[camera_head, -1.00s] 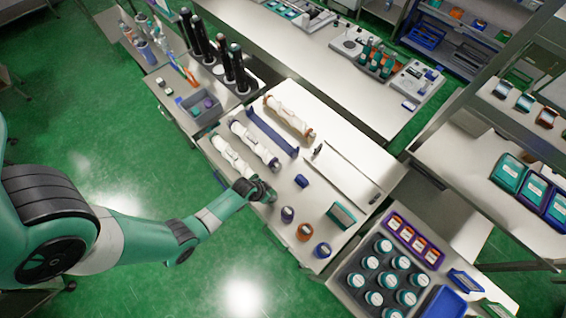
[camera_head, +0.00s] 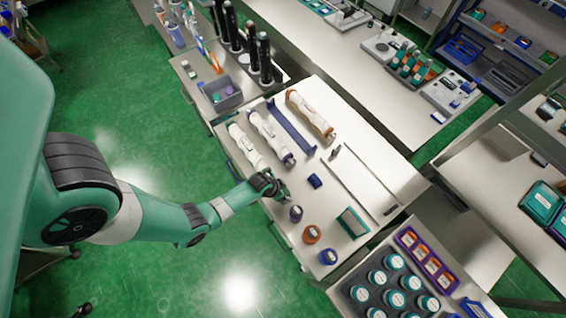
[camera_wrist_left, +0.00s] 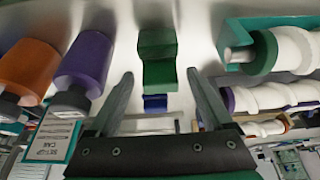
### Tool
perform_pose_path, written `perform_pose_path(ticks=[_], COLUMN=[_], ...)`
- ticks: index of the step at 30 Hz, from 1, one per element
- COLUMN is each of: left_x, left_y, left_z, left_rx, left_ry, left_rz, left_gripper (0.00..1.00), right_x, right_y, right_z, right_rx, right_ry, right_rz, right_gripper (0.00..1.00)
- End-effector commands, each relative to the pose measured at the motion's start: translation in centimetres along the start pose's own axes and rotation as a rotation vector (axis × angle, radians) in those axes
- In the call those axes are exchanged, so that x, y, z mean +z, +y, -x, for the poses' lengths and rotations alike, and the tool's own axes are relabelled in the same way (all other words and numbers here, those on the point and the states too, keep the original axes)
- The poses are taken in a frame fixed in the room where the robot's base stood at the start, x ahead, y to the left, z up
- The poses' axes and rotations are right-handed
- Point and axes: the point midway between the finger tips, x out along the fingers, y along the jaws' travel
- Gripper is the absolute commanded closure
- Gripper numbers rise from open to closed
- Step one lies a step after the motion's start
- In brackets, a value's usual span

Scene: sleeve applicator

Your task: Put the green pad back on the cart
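A small green pad (camera_wrist_left: 157,60) lies on the white worktop, seen between my left fingers in the left wrist view. My left gripper (camera_wrist_left: 160,77) is open; its two fingers stand on either side of the pad with gaps. In the head view the left gripper (camera_head: 279,191) is low over the front edge of the white-topped cart (camera_head: 360,180), and it hides most of the pad. A blue pad (camera_head: 315,181) lies farther in; it also shows in the left wrist view (camera_wrist_left: 155,103). My right gripper is not in view.
White sleeved rollers (camera_head: 268,136) lie beyond the gripper. A purple cylinder (camera_head: 295,213), an orange one (camera_head: 312,234) and a blue one (camera_head: 327,256) stand nearer, beside a teal-framed card (camera_head: 352,222). A tray of jars (camera_head: 350,290) is at lower right.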

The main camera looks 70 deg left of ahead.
Motion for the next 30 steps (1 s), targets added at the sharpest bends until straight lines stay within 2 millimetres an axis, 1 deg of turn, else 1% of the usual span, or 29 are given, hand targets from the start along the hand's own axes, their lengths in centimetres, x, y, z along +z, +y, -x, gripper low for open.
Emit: perform_pose_path(ticks=[7,10,14,15,19,21,24,30], left_x=[-0.1,-0.1,-0.2,-0.3,-0.4,-0.3,-0.1,-0.1], left_y=[0.0,0.0,0.0,0.0,0.0,0.0,0.0,0.0], left_z=[0.1,0.8,3.0,4.0,6.7,7.4,7.8,7.6], left_rx=[0.000,0.000,-0.001,0.000,0.000,0.000,0.000,0.000], left_ry=[0.001,0.001,0.003,0.002,0.001,0.000,0.000,0.001], left_rz=[0.000,0.000,0.000,0.001,0.001,0.001,0.001,0.000], left_gripper=[0.16,0.16,0.16,0.16,0.16,0.16,0.16,0.16], right_x=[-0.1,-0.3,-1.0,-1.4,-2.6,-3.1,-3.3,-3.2], right_y=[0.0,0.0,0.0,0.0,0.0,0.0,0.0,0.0], right_z=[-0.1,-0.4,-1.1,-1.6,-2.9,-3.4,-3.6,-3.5], right_rx=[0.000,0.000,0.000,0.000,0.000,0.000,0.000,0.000], right_ry=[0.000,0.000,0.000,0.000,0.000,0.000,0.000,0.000], right_rz=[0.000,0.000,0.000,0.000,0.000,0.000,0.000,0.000], right_gripper=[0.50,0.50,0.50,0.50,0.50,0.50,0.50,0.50])
